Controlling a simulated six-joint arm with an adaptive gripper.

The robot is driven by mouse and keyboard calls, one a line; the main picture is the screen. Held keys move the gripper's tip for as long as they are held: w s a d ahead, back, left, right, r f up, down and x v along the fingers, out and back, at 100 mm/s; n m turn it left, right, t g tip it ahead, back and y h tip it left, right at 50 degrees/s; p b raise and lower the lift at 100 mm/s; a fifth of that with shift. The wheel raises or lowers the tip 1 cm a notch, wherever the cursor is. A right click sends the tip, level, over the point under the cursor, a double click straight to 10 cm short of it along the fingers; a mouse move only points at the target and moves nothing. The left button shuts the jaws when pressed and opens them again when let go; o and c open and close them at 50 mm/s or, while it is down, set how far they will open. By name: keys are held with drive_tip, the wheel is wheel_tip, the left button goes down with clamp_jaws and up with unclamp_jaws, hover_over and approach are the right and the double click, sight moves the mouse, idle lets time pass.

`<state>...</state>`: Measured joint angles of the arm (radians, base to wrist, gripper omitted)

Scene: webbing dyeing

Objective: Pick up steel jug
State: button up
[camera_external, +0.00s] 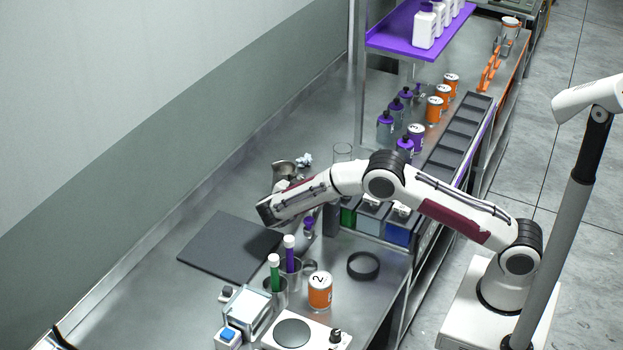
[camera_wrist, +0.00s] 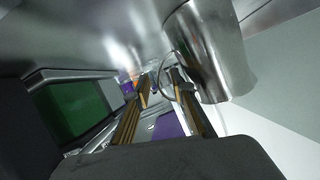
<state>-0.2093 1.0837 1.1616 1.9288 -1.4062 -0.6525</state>
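The steel jug (camera_external: 283,169) stands on the steel bench behind my wrist in the external view, its lower part hidden by my arm. In the wrist view the shiny jug (camera_wrist: 213,50) fills the upper right, with its thin curved handle on its left side. My gripper (camera_wrist: 160,88) has its two fingers apart, and the handle appears between or just beyond the fingertips. I cannot tell whether the fingers touch it. In the external view the fingers are mostly hidden by my wrist.
A dark mat (camera_external: 232,246) lies to the left. Below my wrist stand steel beakers with a green-filled tube (camera_external: 274,272) and a purple-filled tube (camera_external: 290,255), and an orange can (camera_external: 320,290). Dye tanks (camera_external: 372,215) and purple-capped bottles (camera_external: 386,125) stand to the right and behind.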

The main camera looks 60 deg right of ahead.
clamp_jaws()
drive_tip(key=shift+r, duration=0.35)
idle(0.4)
drive_tip(key=shift+r, duration=4.55)
drive_tip(key=shift+r, duration=0.15)
